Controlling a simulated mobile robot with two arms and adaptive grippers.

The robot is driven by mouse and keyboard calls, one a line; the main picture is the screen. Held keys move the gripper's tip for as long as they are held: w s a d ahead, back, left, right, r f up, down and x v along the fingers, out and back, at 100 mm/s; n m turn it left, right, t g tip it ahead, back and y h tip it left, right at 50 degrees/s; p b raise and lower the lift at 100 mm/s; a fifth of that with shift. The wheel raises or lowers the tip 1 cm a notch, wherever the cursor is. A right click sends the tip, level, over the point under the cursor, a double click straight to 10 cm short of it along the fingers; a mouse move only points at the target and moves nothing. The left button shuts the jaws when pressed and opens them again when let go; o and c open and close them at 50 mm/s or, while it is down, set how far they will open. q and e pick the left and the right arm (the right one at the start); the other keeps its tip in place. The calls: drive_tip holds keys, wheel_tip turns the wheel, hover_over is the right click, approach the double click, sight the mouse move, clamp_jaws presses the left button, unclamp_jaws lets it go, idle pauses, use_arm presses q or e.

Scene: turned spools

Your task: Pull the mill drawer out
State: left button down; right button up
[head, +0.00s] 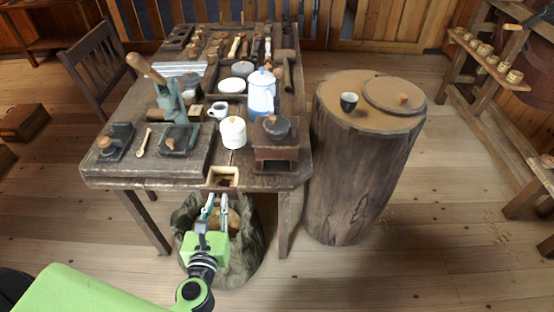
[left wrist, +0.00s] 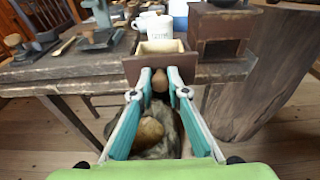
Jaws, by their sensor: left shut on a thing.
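The mill (head: 276,150) is a dark brown wooden box with a dark metal top, at the table's front right corner. In the left wrist view the mill (left wrist: 217,25) shows a dark opening in its front. The drawer (head: 222,183), a small brown box with a pale inside, is apart from the mill, to its left at the table's front edge. It also shows in the left wrist view (left wrist: 150,67). My left gripper (left wrist: 160,82) is shut on the drawer's round wooden knob (left wrist: 160,81). My right gripper is not in view.
A white jar (head: 233,135) and a blue and white pot (head: 261,95) stand behind the drawer and mill. A sack (head: 247,240) stands on the floor below. A tree-trunk stand (head: 362,170) is right of the table, close to the mill.

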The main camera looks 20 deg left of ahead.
sight(224, 172)
use_arm(q)
drive_tip(key=shift+r+p+x, duration=0.15)
drive_tip(key=shift+p+x, duration=0.25)
drive_tip(key=shift+x, duration=1.05)
drive_tip(key=shift+r+p+x, duration=0.1)
drive_tip(key=shift+p+x, duration=0.3)
drive_tip(key=shift+x, duration=3.9)
drive_tip(key=shift+r, duration=0.15)
wheel_tip(224, 172, down, 4)
drive_tip(key=b, duration=0.3)
drive_tip(key=shift+r, duration=0.15)
drive_tip(key=c, duration=1.9)
unclamp_jaws()
